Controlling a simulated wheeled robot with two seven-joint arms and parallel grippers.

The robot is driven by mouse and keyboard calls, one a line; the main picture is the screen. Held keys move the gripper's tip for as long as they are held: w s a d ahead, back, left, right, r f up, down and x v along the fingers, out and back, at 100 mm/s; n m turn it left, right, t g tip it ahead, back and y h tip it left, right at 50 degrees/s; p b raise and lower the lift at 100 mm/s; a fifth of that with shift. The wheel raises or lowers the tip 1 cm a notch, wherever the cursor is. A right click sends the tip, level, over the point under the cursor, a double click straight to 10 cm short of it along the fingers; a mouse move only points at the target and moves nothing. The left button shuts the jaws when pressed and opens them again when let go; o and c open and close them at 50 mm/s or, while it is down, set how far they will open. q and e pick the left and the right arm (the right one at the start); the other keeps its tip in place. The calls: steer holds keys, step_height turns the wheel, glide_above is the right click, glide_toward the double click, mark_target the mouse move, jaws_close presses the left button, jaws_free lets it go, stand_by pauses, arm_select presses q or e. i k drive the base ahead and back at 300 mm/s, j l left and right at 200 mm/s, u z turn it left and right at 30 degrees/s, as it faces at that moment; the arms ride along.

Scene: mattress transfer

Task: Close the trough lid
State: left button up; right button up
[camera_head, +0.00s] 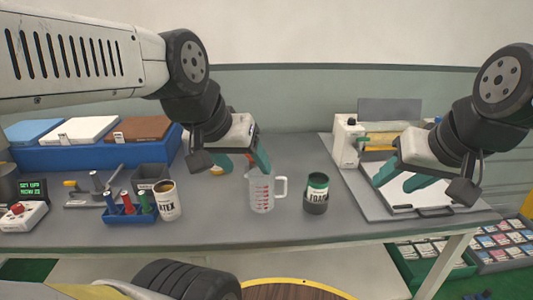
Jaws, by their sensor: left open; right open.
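On the right of the table stands a low grey unit (365,205) with a flat white panel (430,198) and a dark handle at its front edge. A grey upright panel (390,109) rises behind it. I cannot tell for sure which part is the trough lid. My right gripper (401,179) is open, teal fingers pointing down, over the left part of the white panel. Whether it touches the panel I cannot tell. My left gripper (243,164) is open and empty, behind and above the measuring jug, well left of the unit.
A clear measuring jug (262,195) and a dark green-topped can (317,195) stand mid-table. A latex cup (166,200), a blue tool holder (130,213) and a blue bin (95,153) are on the left. A white machine (346,140) with a yellow roller stands behind the panel.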

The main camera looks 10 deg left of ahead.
mark_target(369, 109)
steer(key=z, duration=0.6)
steer(key=i+z, duration=0.25)
steer(key=i+j+z, duration=0.2)
steer(key=i, duration=0.1)
